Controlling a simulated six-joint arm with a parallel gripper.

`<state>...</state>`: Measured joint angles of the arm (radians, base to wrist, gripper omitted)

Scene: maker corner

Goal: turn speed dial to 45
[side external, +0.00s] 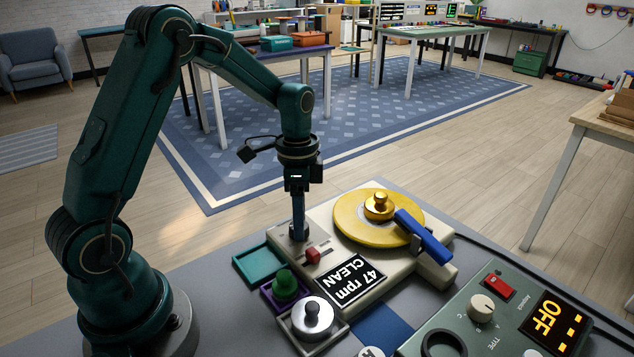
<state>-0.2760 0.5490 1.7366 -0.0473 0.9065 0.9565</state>
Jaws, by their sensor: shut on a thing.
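A cream turntable-like machine (405,277) carries a yellow disc (350,227) with a gold knob (379,206) on it and a blue arm (424,236) across its right side. Its black display (351,279), turned in the picture, reads "47 rpm CLEAN". My gripper (298,236) points straight down at the machine's left corner, with its jaws shut on the speed dial. The dial is mostly hidden by the jaws, so its pointer cannot be seen. A red knob (313,256) sits just in front of the gripper.
In front of the machine are a teal tray (248,264), a green knobbed piece (285,285) and a silver knobbed piece (313,317) in trays. A green control box (455,319) showing "OFF" stands at right. Free grey bench lies at lower left.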

